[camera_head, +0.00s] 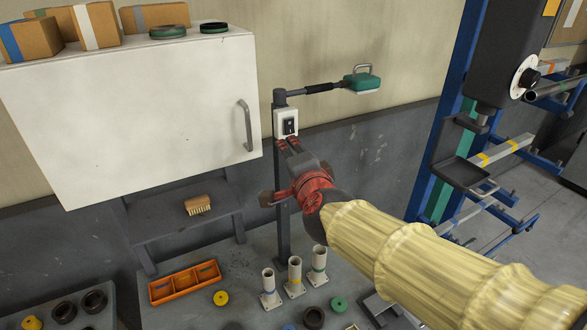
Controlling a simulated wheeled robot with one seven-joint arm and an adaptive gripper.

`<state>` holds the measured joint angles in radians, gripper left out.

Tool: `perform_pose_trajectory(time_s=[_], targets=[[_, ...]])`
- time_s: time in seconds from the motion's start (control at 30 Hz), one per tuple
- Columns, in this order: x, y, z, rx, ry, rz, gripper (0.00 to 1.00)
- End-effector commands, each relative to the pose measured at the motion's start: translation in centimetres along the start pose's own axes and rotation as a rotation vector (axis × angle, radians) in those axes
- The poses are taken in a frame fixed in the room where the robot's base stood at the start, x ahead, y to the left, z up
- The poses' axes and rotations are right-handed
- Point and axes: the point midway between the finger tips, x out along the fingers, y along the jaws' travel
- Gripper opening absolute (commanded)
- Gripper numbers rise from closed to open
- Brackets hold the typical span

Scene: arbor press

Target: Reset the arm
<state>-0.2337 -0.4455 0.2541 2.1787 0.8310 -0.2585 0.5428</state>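My arm, in a pale yellow ribbed sleeve, reaches in from the lower right. My gripper (290,146), with red and dark grey parts, points away from me at the wall side of the bench. Its tips are just below a white switch box (287,123) with a black switch, mounted on a dark post. I cannot tell whether the tips touch the box or post. Nothing is visibly held, but the gap between the fingers is too small to judge.
A white cabinet (130,115) hangs at left, with boxes on top. A green-headed lamp (362,82) extends right from the post. Below are a brush (198,205), an orange tray (184,284) and several white tubes (294,275). A blue frame (445,125) stands right.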

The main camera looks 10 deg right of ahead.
Motion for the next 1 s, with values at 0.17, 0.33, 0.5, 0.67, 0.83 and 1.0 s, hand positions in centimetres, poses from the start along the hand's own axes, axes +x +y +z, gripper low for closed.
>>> perform_pose_trajectory(time_s=[0.17,0.33,0.5,0.67,0.83,1.0], targets=[[-0.4,0.8,0.5,-0.040,-0.025,0.008,0.37],[-0.4,0.8,0.6,-0.045,-0.029,0.009,0.37],[-0.4,0.8,0.6,-0.049,-0.029,0.009,0.37],[-0.6,2.5,3.1,-0.163,-0.126,0.058,0.37],[-4.3,9.4,8.8,-0.507,-0.412,0.184,0.37],[-10.5,20.1,10.1,-0.858,-0.652,0.316,0.37]])
